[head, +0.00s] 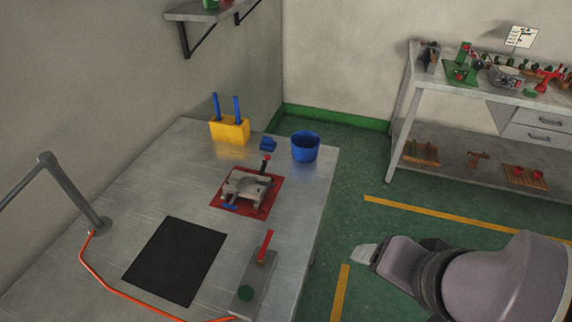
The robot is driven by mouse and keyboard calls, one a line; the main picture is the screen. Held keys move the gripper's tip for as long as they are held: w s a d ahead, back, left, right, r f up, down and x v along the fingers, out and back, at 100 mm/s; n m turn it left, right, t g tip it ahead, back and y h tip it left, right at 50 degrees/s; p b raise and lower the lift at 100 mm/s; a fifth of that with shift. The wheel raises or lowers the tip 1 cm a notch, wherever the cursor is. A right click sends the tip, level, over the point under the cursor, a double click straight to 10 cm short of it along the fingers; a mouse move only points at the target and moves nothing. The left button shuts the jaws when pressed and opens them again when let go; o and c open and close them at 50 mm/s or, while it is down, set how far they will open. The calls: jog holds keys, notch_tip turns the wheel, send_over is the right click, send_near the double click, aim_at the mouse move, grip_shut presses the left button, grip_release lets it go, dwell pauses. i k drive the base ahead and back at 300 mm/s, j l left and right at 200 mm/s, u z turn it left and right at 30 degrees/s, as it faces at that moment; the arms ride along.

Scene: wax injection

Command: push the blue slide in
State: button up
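The blue slide (229,206) shows as a small blue piece at the front left of a grey metal mould fixture (246,186). How far it stands out of the fixture is too small to tell. The fixture sits on a red mat (271,201) on the metal table and has a dark upright lever with a red knob (267,157) at its back. My gripper (362,254) is at the right, beyond the table's right edge and well apart from the fixture. Its fingers show only from the side, so I cannot tell its opening.
A yellow block with blue handles (229,131), a small blue part (267,144) and a blue cup (305,146) stand behind the fixture. A black mat (175,260), a red-handled lever (265,246) and a green button (245,293) lie nearer. An orange hose (110,284) runs front left.

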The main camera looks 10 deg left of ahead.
aim_at(230, 206)
jog(key=u, duration=1.3)
